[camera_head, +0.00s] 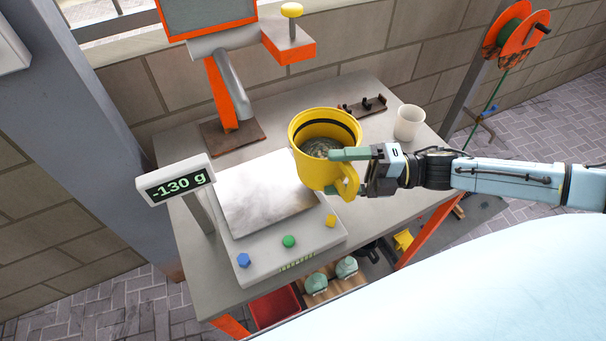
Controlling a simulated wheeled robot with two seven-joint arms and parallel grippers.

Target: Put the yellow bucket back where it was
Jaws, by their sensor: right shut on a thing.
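The yellow bucket (311,172) has a black band inside its rim, a handle on its right side, and grey material inside. My right gripper (345,155) comes in from the right and is shut on the bucket. One green finger reaches over the rim and the rest is partly hidden. The bucket is upright at the right edge of the scale's plate (265,199); whether it touches anything below cannot be told. The scale's display (178,186) reads -130 g. My left gripper is not in view.
A white cup (408,123) and a dark rack (363,106) stand at the back right of the grey table (390,184). An orange-and-grey machine (226,75) stands behind the scale. A red bin (275,306) is below.

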